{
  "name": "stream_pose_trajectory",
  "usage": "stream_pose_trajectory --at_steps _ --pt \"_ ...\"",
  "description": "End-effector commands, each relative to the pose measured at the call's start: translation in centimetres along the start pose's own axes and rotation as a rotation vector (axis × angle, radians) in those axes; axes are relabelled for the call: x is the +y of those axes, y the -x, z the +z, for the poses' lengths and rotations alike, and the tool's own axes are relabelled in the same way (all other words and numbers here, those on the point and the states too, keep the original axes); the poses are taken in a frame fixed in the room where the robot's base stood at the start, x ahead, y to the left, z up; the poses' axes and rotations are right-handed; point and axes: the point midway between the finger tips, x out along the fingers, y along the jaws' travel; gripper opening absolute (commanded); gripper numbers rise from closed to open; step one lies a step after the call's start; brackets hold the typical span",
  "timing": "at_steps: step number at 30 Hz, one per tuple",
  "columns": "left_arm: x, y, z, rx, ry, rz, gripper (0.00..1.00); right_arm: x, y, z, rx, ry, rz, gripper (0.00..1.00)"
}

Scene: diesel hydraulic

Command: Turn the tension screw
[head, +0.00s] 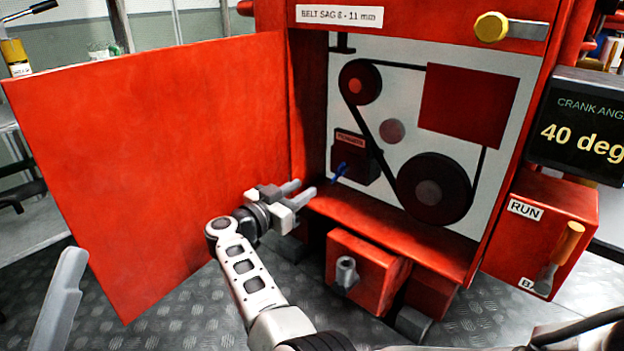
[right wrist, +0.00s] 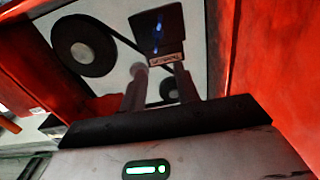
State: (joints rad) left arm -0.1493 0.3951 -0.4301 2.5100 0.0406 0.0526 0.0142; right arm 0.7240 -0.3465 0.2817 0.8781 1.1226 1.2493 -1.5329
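The tension screw (head: 340,172) is a small blue handle sticking out of the dark box labelled as the tensioner (head: 352,150), low on the left inside the red cabinet. My right gripper (head: 304,189) is open and empty at the cabinet's left opening, with its fingers pointing toward the screw but apart from it. In the right wrist view, the two fingers (right wrist: 160,88) stand apart, and the box's label shows above the gap. Blue parts of the screw (right wrist: 157,30) show higher up on the box. A grey part of my left gripper (head: 62,295) shows at the bottom left; its opening cannot be judged.
The open red door (head: 150,160) stands to the left of the opening. Inside are a black belt, a large pulley (head: 434,190) and a small pulley (head: 360,82). The cabinet's red sill (head: 400,232) lies below. A red lever box (head: 540,230) stands at right.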

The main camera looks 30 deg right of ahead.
Motion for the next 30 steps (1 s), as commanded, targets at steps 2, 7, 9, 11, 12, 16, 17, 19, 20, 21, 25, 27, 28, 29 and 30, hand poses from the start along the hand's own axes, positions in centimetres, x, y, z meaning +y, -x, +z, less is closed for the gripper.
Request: stream_pose_trajectory --at_steps 2,7,9,11,12,16,17,19,20,21,25,27,28,29,30 --pt "-0.1 -0.4 -0.5 0.0 0.0 0.0 0.55 0.1 1.2 -0.1 -0.003 0.002 0.007 0.31" --pt "-0.7 -1.9 -2.3 0.0 0.001 0.001 0.55 1.8 -1.1 -2.5 0.122 -0.018 -0.039 0.31" --pt "-1.0 -2.5 -3.2 0.0 0.0 0.001 0.55 2.3 -1.8 -3.6 0.179 -0.024 -0.076 0.31" --pt "-1.2 -3.0 -3.8 0.0 0.0 0.0 0.55 2.8 -2.4 -4.6 0.227 -0.026 -0.111 0.31" --pt "-1.4 -3.4 -4.3 0.0 0.0 0.0 0.55 3.1 -2.7 -5.2 0.258 -0.027 -0.136 0.31" --pt "-1.9 -4.8 -6.1 0.0 0.0 0.0 0.55 4.2 -3.4 -7.6 0.366 -0.013 -0.244 0.31" --pt "-2.0 -5.1 -6.5 0.0 0.0 0.0 0.55 4.5 -3.4 -8.1 0.388 -0.006 -0.271 0.31" --pt "-2.4 -6.1 -7.7 0.0 0.0 0.0 0.55 5.0 -3.4 -9.5 0.442 0.013 -0.351 0.31" --pt "-2.6 -6.4 -8.1 0.0 0.0 0.0 0.55 5.2 -3.3 -10.0 0.461 0.022 -0.386 0.31" --pt "-2.8 -6.9 -8.7 0.0 0.0 0.0 0.55 5.5 -3.1 -10.7 0.485 0.037 -0.434 0.31" --pt "-3.4 -8.4 -10.6 0.0 0.0 0.0 0.55 6.0 -1.7 -12.2 0.525 0.083 -0.594 0.31" --pt "-3.7 -9.3 -11.7 0.0 0.0 0.0 0.55 6.4 -0.8 -12.8 0.534 0.113 -0.681 0.31" --pt "-3.9 -9.6 -12.1 0.0 0.0 0.0 0.55 6.5 -0.3 -12.9 0.533 0.125 -0.718 0.31" --pt "-4.0 -10.0 -12.6 0.0 0.0 0.0 0.55 6.7 0.2 -13.1 0.531 0.138 -0.754 0.31" --pt "-4.2 -10.5 -13.2 0.0 0.0 0.0 0.55 6.9 0.8 -13.3 0.527 0.157 -0.803 0.31"
